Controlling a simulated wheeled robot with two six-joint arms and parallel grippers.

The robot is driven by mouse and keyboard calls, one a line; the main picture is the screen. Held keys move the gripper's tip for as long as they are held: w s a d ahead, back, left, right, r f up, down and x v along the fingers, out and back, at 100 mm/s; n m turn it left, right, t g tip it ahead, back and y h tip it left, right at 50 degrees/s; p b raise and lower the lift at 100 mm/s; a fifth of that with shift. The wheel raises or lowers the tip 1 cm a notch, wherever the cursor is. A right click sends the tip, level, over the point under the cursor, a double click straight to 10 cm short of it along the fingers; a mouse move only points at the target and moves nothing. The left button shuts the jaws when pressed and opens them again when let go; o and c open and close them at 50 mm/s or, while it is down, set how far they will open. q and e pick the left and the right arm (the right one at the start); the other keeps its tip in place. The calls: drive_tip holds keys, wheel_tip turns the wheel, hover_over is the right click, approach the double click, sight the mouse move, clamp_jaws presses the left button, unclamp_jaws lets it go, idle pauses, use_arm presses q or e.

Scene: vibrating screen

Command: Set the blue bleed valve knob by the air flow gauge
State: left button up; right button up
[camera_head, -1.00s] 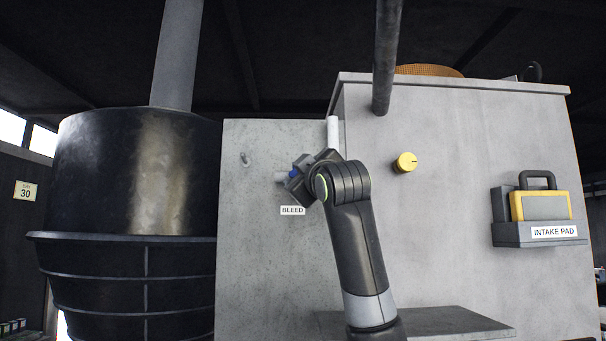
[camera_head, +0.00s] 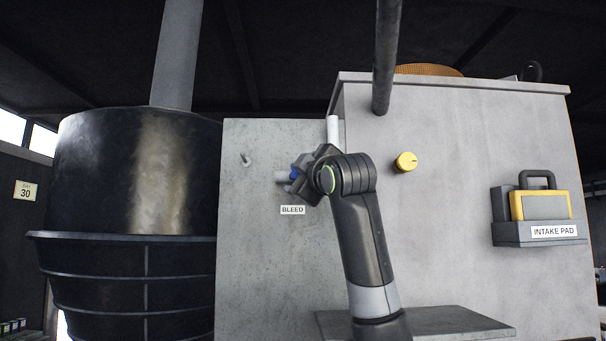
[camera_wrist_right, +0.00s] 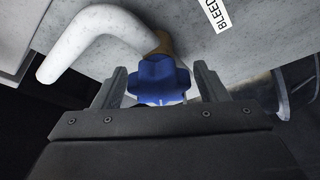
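The blue bleed valve knob (camera_head: 294,173) is on the left grey panel, above the BLEED label (camera_head: 292,210), and is partly covered by my right gripper (camera_head: 298,181). In the right wrist view, the lobed blue knob (camera_wrist_right: 160,80) sits between the two fingers of my right gripper (camera_wrist_right: 161,86) and fills the space between them. The fingers appear closed on its sides. A brass-coloured stem and a bent white pipe (camera_wrist_right: 90,40) show behind it. My left gripper is not in view. I cannot make out an air flow gauge in either view.
A yellow knob (camera_head: 405,162) is on the cabinet front (camera_head: 455,230), right of my arm. An INTAKE PAD holder (camera_head: 540,233) is farther right. A dark round vessel (camera_head: 140,180) stands at left. A grey ledge (camera_head: 450,322) juts out below. A dark vertical pipe (camera_head: 386,60) hangs above.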

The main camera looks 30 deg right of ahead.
drive_tip(key=shift+o, duration=0.8)
drive_tip(key=shift+s+a+f+b, duration=0.15)
drive_tip(key=shift+s+f+b, duration=0.1)
drive_tip(key=shift+s+b, duration=0.25)
drive_tip(key=b+v, duration=0.9)
drive_tip(key=v, duration=0.7)
drive_tip(key=shift+s, duration=0.15)
